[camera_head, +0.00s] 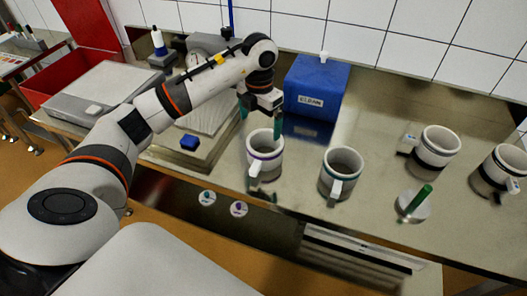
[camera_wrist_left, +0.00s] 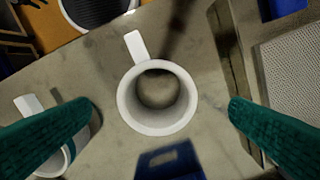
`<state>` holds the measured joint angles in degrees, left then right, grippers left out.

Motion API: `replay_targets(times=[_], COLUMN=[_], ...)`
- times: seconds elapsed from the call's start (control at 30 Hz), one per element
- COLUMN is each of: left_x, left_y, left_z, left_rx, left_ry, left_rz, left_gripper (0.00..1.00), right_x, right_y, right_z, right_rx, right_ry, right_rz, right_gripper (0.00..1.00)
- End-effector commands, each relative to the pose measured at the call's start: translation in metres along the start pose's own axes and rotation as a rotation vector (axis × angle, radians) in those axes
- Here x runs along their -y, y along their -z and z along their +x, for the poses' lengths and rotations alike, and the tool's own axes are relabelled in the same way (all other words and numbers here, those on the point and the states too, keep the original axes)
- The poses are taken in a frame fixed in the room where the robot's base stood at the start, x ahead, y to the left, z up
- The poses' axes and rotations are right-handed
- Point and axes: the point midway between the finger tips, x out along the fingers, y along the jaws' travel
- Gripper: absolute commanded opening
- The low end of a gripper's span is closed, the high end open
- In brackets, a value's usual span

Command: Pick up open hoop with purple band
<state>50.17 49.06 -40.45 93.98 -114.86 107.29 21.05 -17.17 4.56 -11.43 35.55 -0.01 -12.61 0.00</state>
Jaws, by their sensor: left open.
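The hoop with the purple band (camera_head: 265,153) is a white, cup-like mould with a side handle, upright on the steel counter. In the left wrist view the white hoop (camera_wrist_left: 127,107) is seen from above near the middle, its handle toward the top; its band is hidden there. My left gripper (camera_head: 261,118) is open, pointing down over this hoop. Its green fingers stand apart on either side of the hoop in the wrist view, not visibly touching it. A hoop with a teal band (camera_head: 341,173) stands to the right; one finger partly covers a hoop (camera_wrist_left: 55,161) in the wrist view.
Two hoops with dark bands (camera_head: 437,150) (camera_head: 500,168) stand further right. A white disc with a green post (camera_head: 414,204) is before them. A blue box labelled CLEAN (camera_head: 315,88) stands behind. A scale-like platform (camera_head: 205,122) with a small blue block (camera_head: 189,142) is left.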

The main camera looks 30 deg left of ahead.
Motion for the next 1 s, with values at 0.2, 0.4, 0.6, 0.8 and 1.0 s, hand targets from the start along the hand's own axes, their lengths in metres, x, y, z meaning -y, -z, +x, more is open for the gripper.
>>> replay_targets(times=[0.2, 0.4, 0.6, 0.8, 1.0], left_x=[0.0, -0.001, -0.003, -0.004, -0.004], left_y=[-0.002, -0.001, 0.001, 0.004, 0.004], left_z=[0.035, 0.06, 0.076, 0.107, 0.116], left_rx=[0.01, 0.005, 0.007, 0.006, 0.003], left_ry=[0.001, 0.001, -0.002, -0.002, 0.0], left_rz=[0.0, 0.0, 0.001, 0.001, 0.003], left_gripper=[1.0, 1.0, 1.0, 1.0, 1.0], right_x=[0.0, 0.0, 0.0, 0.0, 0.001], right_y=[-0.001, -0.001, -0.002, -0.002, -0.002], right_z=[-0.012, -0.017, -0.026, -0.036, -0.036], right_rx=[-0.001, -0.001, -0.001, -0.002, -0.002], right_ry=[0.0, 0.0, 0.0, 0.0, 0.0], right_rz=[0.0, 0.0, -0.001, -0.001, -0.001], right_gripper=[0.41, 0.41, 0.41, 0.41, 0.41])
